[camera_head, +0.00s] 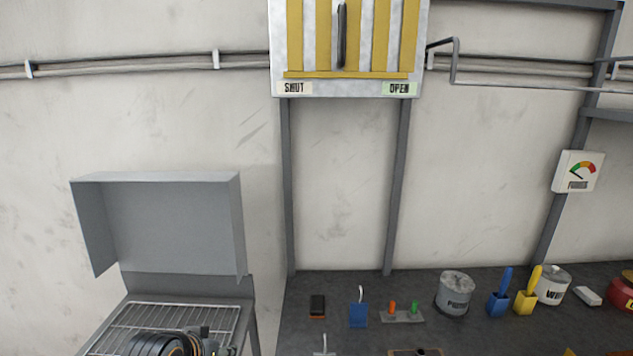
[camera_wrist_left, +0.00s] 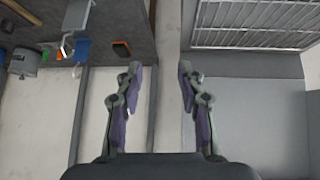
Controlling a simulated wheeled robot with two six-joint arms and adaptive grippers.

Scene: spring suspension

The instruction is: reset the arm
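My left arm (camera_head: 165,345) shows at the bottom left edge of the head view as a dark, ringed part over the wire rack; its fingers cannot be made out there. In the left wrist view my left gripper (camera_wrist_left: 161,67) has its two fingers well apart, with nothing between them. It hangs over the gap between the dark bench and the wire rack, apart from both. My right gripper is in neither view.
A wire rack (camera_head: 133,317) with a grey hood (camera_head: 175,220) stands at left. The dark bench (camera_head: 335,285) holds a black-and-orange block (camera_head: 318,306), a blue tool (camera_head: 358,314), a grey pot (camera_head: 455,293) and brushes (camera_head: 499,304). A SHUT/OPEN lever panel (camera_head: 349,45) hangs above.

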